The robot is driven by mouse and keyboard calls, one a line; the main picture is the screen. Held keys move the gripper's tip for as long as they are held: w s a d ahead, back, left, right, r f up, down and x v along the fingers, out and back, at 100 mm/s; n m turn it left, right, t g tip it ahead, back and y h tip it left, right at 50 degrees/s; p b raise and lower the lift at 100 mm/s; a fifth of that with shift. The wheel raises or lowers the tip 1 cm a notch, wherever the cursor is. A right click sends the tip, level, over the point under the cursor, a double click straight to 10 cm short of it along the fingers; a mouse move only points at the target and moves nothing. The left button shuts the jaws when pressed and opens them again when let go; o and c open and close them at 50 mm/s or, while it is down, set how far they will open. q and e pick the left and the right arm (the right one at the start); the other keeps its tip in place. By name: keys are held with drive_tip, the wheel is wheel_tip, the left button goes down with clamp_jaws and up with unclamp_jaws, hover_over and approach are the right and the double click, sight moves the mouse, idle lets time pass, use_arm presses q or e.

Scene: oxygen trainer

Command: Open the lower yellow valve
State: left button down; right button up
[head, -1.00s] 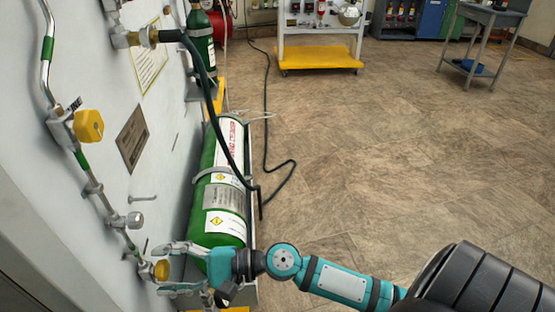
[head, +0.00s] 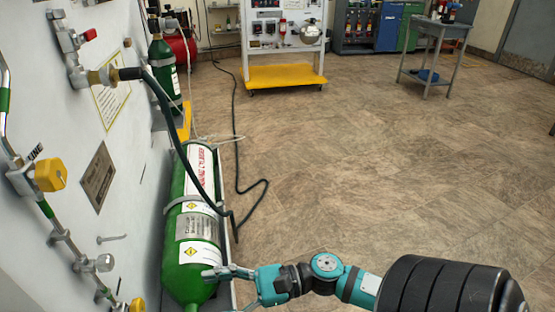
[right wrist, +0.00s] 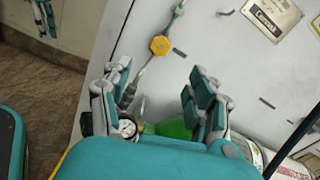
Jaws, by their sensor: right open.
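The lower yellow valve (head: 137,305) is cut by the bottom edge of the head view, low on the wall's pipe. In the right wrist view, a yellow knob (right wrist: 159,45) that looks like the same valve sits beyond the fingertips. My right gripper (head: 228,290) is to the right of the valve, apart from it, with part of it cut off below. In the wrist view, its fingers (right wrist: 162,70) are spread with nothing held between them. The upper yellow valve (head: 50,174) is higher on the pipe. A teal and grey part (right wrist: 45,18) may be my left gripper; its jaws are unclear.
A green cylinder (head: 182,272) lies along the wall behind my right gripper. A black hose (head: 165,105) hangs from the wall fitting. A silver knob (head: 105,263) sits on the pipe above the lower valve. The floor (head: 390,180) to the right is clear.

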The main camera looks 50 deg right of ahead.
drive_tip(key=s+d+f+n+g+h+p, duration=0.1)
drive_tip(key=s+d+f+n+h+p, duration=0.1)
drive_tip(key=d+f, duration=0.4)
drive_tip(key=s+d+f+n+g+h+p, duration=0.1)
drive_tip(key=d+f+h+p, duration=0.4)
drive_tip(key=f, duration=1.2)
drive_tip(key=shift+s+d+f+n+h+p, duration=0.35)
drive_tip(key=shift+s+n+h, duration=0.4)
drive_tip(key=shift+h, duration=0.45)
drive_tip(key=shift+w+r, duration=0.1)
